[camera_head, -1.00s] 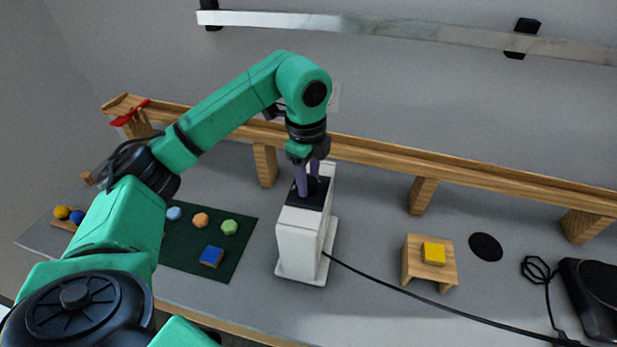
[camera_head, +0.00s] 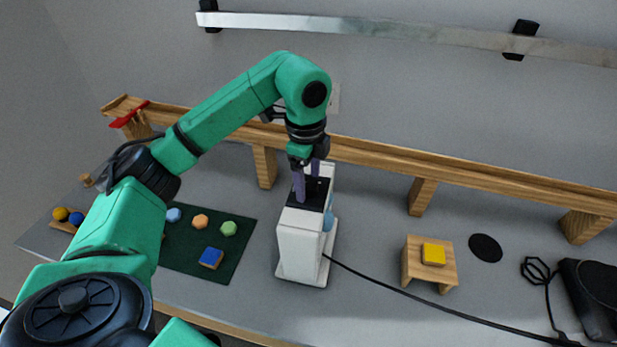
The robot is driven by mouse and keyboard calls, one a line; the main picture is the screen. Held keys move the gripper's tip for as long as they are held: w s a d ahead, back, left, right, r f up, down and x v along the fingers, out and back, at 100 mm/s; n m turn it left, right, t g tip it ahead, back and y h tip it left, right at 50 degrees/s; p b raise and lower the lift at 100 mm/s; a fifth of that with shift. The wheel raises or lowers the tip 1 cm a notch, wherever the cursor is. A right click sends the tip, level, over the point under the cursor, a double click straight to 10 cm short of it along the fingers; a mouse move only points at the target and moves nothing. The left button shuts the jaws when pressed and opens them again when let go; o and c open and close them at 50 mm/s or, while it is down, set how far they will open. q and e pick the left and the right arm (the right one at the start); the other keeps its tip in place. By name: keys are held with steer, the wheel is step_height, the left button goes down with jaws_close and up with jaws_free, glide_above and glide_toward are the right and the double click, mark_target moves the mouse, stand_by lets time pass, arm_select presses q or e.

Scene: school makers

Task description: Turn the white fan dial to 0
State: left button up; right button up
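The white fan (camera_head: 299,248) stands upright on the table, a tall white box on a flat white base with a black panel (camera_head: 308,206) on top. My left gripper (camera_head: 308,178) reaches down from above, its two purple fingers at the black panel with a small gap between them. The dial cannot be made out clearly around the fingers, so its setting is not readable. I cannot tell whether the fingers grip it. A light blue patch (camera_head: 328,219) shows on the fan's right side. My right gripper is out of view.
A wooden rail (camera_head: 480,179) on posts runs behind the fan. A dark green mat (camera_head: 235,258) with coloured blocks lies left. A small wooden stand (camera_head: 413,264) with a yellow block (camera_head: 433,254) is right. The fan's black cable (camera_head: 430,301) crosses the table rightward.

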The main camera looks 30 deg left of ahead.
arm_select(q)
steer(key=shift+r, duration=0.35)
step_height(320, 180, up, 14)
steer(key=s+p, duration=0.1)
steer(key=p, duration=0.2)
steer(key=shift+f, duration=0.15)
